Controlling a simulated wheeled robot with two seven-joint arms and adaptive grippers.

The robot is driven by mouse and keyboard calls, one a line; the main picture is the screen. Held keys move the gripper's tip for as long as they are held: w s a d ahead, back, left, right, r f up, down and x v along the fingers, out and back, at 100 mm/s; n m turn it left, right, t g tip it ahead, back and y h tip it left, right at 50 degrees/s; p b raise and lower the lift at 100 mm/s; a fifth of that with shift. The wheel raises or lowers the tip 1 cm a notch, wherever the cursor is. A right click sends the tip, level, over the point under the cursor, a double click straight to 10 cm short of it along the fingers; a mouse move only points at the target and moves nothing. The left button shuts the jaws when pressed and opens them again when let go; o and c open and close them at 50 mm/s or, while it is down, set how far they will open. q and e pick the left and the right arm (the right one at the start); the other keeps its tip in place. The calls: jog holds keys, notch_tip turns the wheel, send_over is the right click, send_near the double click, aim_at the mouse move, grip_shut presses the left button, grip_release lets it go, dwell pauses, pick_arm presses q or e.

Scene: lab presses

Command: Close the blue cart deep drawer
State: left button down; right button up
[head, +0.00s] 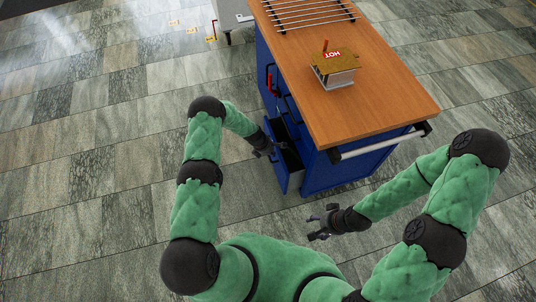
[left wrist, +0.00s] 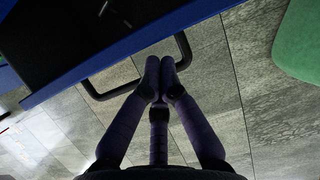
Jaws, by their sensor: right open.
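The blue cart (head: 352,171) stands right of centre in the head view. Its deep drawer (head: 282,168) is pulled out on the left side, and its dark inside shows. In the left wrist view the drawer's blue front edge (left wrist: 122,48) runs diagonally, with a black bar handle (left wrist: 108,93) along it. My left gripper (head: 263,152) is at the drawer front. In the left wrist view its fingertips (left wrist: 160,78) are together and overlap the handle bar; contact is unclear. My right gripper (head: 316,228) is open and empty, over the floor in front of the cart.
The cart's wooden top (head: 383,93) holds a small box with a "HOT" sign (head: 336,67) and a metal rack (head: 305,12). A push bar (head: 378,146) runs along the near end. A red-handled item (head: 270,82) is on the cart's left side.

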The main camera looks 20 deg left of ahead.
aim_at(279, 152)
pick_arm(q)
jog(key=shift+w+d, duration=0.5)
jog(key=shift+d, duration=0.25)
jog(key=shift+w+d, duration=0.5)
jog(key=shift+d, duration=0.25)
jog(key=shift+a, duration=0.1)
